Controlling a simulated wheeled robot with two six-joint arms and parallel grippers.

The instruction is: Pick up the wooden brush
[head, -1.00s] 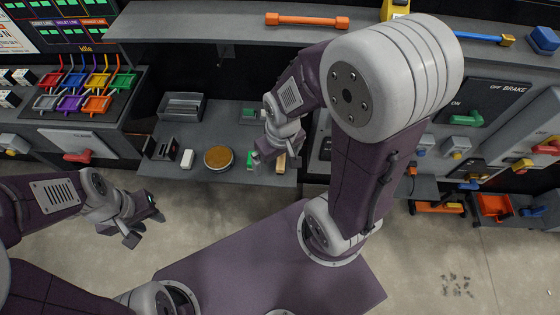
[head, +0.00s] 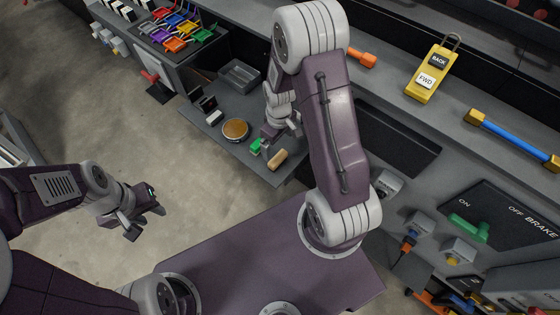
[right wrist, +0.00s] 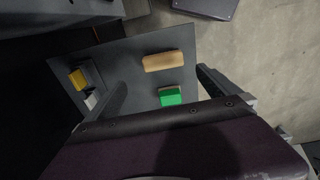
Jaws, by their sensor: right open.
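A tan, block-shaped thing (head: 277,159), which I take for the wooden brush, lies near the front edge of the low grey shelf (head: 222,141). In the right wrist view the tan block (right wrist: 169,61) lies just beyond the fingertips, apart from them.
A green block (head: 255,147) lies close beside the brush. A round brown-topped dish (head: 236,130) and a grey tray (head: 239,75) are further back on the shelf. An upper ledge (head: 393,98) carries a yellow FWD/BACK controller (head: 432,75). The floor at the left is clear.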

